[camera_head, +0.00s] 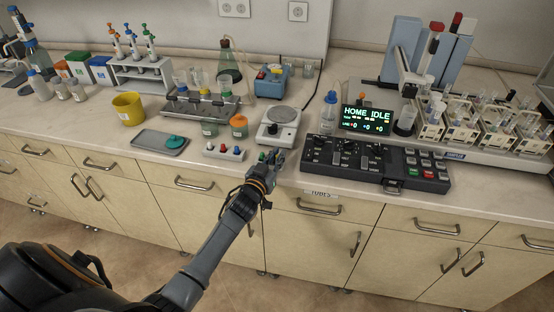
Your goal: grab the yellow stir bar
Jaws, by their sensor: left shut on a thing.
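My left gripper (272,157) is at the front edge of the counter, just right of a small white rack (224,152) that holds small red and blue pieces. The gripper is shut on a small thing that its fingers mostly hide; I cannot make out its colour. I cannot make out a yellow stir bar anywhere in this view. My right gripper is not in view.
A white hotplate (278,127) stands behind the gripper. A black control panel (345,158) is close on its right. A grey tray (146,141) with a teal piece and a yellow beaker (128,108) are to the left. Drawers (310,207) lie below the edge.

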